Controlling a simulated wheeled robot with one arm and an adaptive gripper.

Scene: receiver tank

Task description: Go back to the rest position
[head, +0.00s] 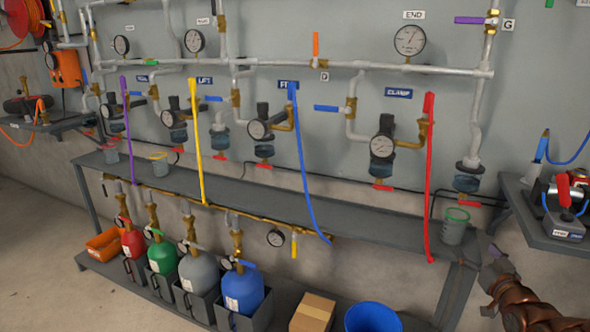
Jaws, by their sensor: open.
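My gripper (492,281), copper-brown with dark fingertips, is at the lower right edge of the head view. Its fingers are apart and nothing shows between them. It appears in front of the right end of the long grey shelf (240,192), below a clear cup with a green rim (455,226). Most of my arm is out of the frame. I cannot tell the exact distance between the gripper and the shelf.
Pipes with gauges and colored hoses line the wall. Gas bottles, including a blue one (243,290), stand on a low rack beside a cardboard box (313,311) and a blue bucket (372,318). A right-hand shelf (540,236) holds equipment. Floor at lower left is clear.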

